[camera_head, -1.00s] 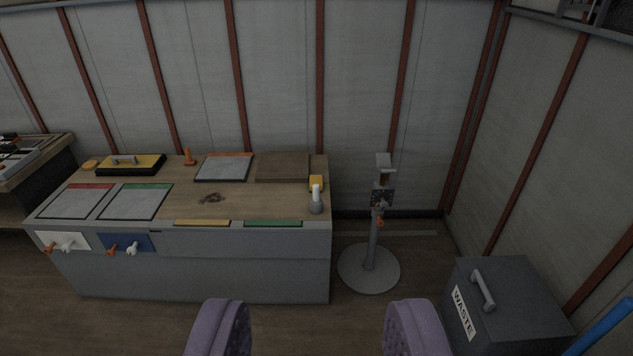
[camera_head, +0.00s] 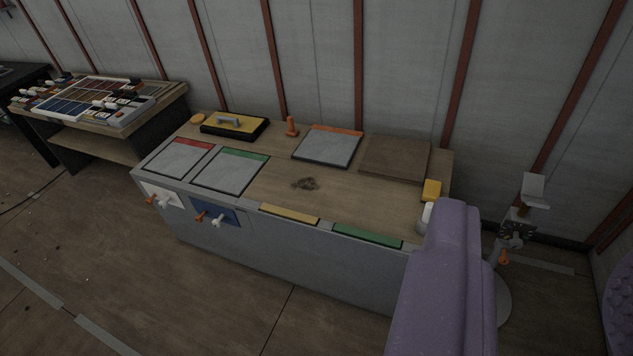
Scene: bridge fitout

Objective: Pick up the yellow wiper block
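A small yellow block (camera_head: 432,190) stands at the right end of the wooden bench top, just behind a white-topped grey bottle (camera_head: 425,217). A larger yellow slab with a grey handle and black edge (camera_head: 240,127) lies at the back left of the same bench. The frames do not show for certain which of the two is the wiper block. My gripper (camera_head: 545,290) shows as two purple fingers at the lower right, wide apart with nothing between them. It is apart from both yellow things. The left finger covers the bench's front right corner and part of the bottle.
The bench (camera_head: 275,190) carries grey panels, a brown board (camera_head: 395,158), an orange cone (camera_head: 291,127) and a dark stain. A grey stand (camera_head: 530,195) is right of the bench. A second table (camera_head: 95,105) stands at left. The floor in front is clear.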

